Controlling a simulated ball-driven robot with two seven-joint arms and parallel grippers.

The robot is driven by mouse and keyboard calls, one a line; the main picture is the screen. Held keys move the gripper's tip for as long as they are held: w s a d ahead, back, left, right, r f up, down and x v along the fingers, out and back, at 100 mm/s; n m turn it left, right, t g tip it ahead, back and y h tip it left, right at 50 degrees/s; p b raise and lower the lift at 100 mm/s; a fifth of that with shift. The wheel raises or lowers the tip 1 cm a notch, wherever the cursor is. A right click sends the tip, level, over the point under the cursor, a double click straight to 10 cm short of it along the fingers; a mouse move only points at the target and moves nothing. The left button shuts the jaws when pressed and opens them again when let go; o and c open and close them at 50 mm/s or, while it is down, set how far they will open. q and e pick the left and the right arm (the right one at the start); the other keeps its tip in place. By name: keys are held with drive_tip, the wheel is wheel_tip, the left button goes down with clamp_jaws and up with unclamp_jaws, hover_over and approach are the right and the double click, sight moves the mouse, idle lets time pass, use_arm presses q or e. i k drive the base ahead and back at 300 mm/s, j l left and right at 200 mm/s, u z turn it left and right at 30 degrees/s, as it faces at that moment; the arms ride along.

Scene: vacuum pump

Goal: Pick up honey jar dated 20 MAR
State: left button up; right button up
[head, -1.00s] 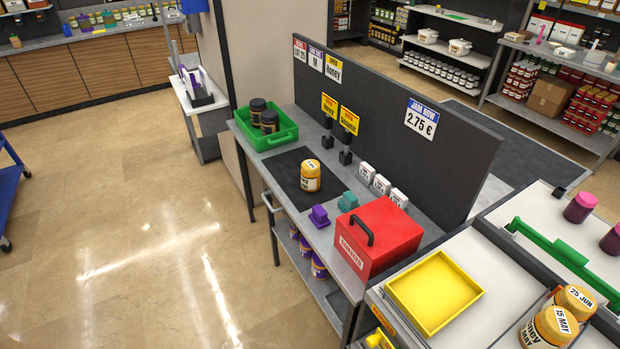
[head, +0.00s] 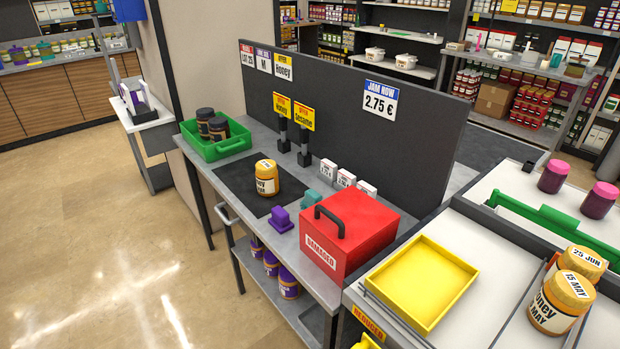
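A honey jar (head: 266,178) with a yellow lid stands upright on the black mat of the grey table; the writing on its lid is too small to read. Two more honey jars stand at the lower right: one with a lid label reading 15 MAY (head: 561,302) and one behind it reading 25 JUN (head: 584,264). I see no jar with a readable 20 MAR label. Neither of my grippers is in view.
A green tray (head: 233,143) with two dark jars sits at the table's far left end. A red box marked DAMAGED (head: 349,236) and a yellow tray (head: 422,284) are nearer. A dark panel (head: 420,140) with signs stands behind the table. Open floor (head: 110,250) lies at left.

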sight(266, 172)
drive_tip(key=i+j+z, duration=0.1)
drive_tip(key=j+z, duration=0.25)
drive_tip(key=i+j+z, duration=0.1)
drive_tip(key=z, duration=0.3)
drive_tip(key=j+z, duration=0.35)
